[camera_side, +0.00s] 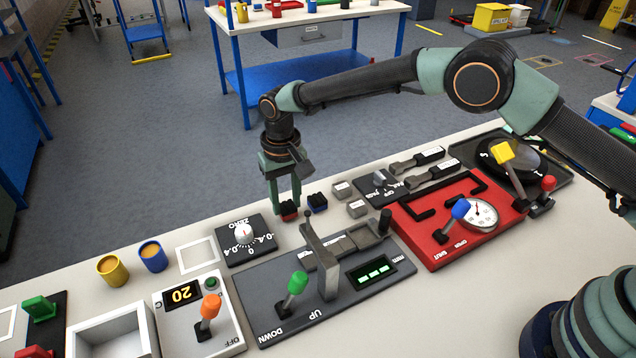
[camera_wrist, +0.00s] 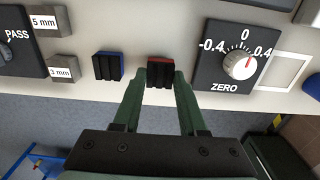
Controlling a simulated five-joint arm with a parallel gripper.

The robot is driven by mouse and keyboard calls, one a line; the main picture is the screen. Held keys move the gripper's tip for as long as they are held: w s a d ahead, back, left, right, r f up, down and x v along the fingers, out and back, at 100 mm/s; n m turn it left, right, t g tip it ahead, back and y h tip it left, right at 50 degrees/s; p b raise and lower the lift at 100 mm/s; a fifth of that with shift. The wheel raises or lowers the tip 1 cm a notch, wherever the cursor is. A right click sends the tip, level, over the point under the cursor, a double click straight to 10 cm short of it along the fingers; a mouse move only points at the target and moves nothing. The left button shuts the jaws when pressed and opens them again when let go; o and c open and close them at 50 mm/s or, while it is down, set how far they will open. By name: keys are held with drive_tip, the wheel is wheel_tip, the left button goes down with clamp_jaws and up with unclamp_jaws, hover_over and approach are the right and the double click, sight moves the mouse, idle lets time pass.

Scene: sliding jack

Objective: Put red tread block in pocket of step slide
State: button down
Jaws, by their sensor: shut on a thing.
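The red tread block (camera_side: 288,212), black and ribbed with a red part, is between the fingers of my gripper (camera_side: 287,204), at or just above the bench near its far edge. In the wrist view, my gripper (camera_wrist: 159,84) is shut on the red tread block (camera_wrist: 160,73), one green finger on each side. I cannot tell for certain which part is the step slide. A grey sliding piece (camera_side: 368,236) sits on the dark panel with the green lever, behind a tall grey upright (camera_side: 322,262). I cannot make out its pocket.
A blue tread block (camera_side: 317,201) stands close beside the red one. The zero dial (camera_side: 244,238), grey gauge blocks (camera_side: 342,190), a red panel (camera_side: 462,235) with levers, and a green-handled lever (camera_side: 294,288) crowd the bench. A white outlined square (camera_side: 198,255) is empty.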

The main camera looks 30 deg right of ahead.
drive_tip(key=shift+r, duration=2.05)
drive_tip(key=shift+r, duration=0.15)
drive_tip(key=s+d+r, duration=0.4)
drive_tip(key=s+r, duration=0.1)
drive_tip(key=r, duration=0.5)
wheel_tip(320, 180, up, 7)
hover_over(364, 236)
wheel_tip(364, 236, down, 20)
drive_tip(key=shift+f, duration=0.1)
drive_tip(key=shift+f, duration=0.1)
drive_tip(key=c, duration=0.7)
unclamp_jaws()
drive_tip(key=shift+c, duration=0.2)
